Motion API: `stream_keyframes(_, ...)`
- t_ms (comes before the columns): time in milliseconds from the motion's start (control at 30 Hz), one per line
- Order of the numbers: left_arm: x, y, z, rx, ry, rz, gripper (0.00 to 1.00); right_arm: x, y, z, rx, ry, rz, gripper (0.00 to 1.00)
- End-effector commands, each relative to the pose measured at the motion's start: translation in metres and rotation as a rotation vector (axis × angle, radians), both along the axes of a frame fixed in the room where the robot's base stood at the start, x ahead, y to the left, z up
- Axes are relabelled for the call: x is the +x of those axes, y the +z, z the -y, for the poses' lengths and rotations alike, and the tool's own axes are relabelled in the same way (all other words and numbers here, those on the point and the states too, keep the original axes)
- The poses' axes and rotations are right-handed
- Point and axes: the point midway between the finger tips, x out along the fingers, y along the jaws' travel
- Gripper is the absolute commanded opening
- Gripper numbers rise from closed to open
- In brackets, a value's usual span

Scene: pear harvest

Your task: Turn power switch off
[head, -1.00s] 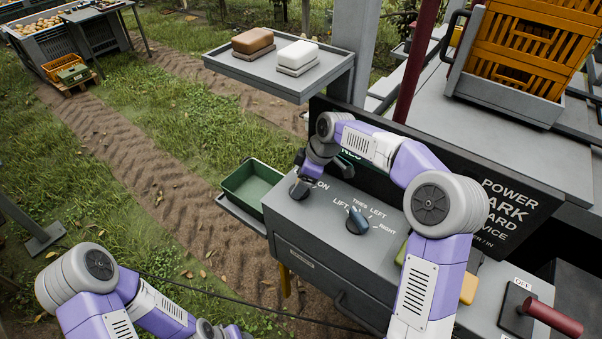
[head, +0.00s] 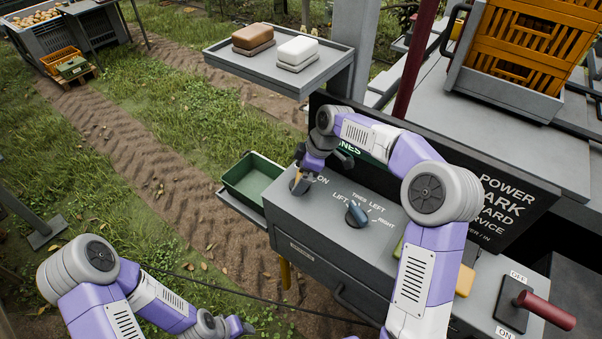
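A grey control box (head: 330,243) stands in front of me with a dark sign board behind its top. At its left end, beside the word ON, is a small rotary knob (head: 298,187), mostly covered by my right gripper (head: 301,183). The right gripper points down at the knob; its finger gap is too small to judge. A lever with a red handle (head: 546,310) stands at the lower right on a dark plate between OFF and ON labels. My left gripper (head: 240,328) is low at the bottom edge, unclear.
A green tray (head: 256,183) sits left of the box. A grey shelf (head: 235,66) above holds a brown and a white block. Orange crates (head: 525,45) stand at the upper right. A yellow item (head: 464,281) lies behind my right forearm. Grass and dirt track are left.

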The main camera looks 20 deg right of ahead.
Motion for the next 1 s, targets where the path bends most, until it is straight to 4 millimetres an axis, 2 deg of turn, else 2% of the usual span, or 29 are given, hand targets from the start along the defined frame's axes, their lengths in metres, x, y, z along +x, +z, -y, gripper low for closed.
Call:
stream_keyframes(233,0.0,0.001,0.0,0.0,0.0,0.0,0.47,-0.001,0.007,0.003,0.0,-0.002,0.0,1.0)
stream_keyframes(500,0.0,0.009,0.0,0.0,0.0,0.0,0.47,-0.007,0.049,0.019,0.0,-0.002,0.003,1.0)
stream_keyframes(633,0.0,0.011,0.0,0.0,0.0,0.0,0.47,-0.009,0.063,0.024,0.0,-0.002,0.0,1.0)
stream_keyframes(1000,0.0,0.011,0.0,0.0,0.0,0.0,0.47,-0.011,0.07,0.027,0.0,0.0,0.0,1.0)
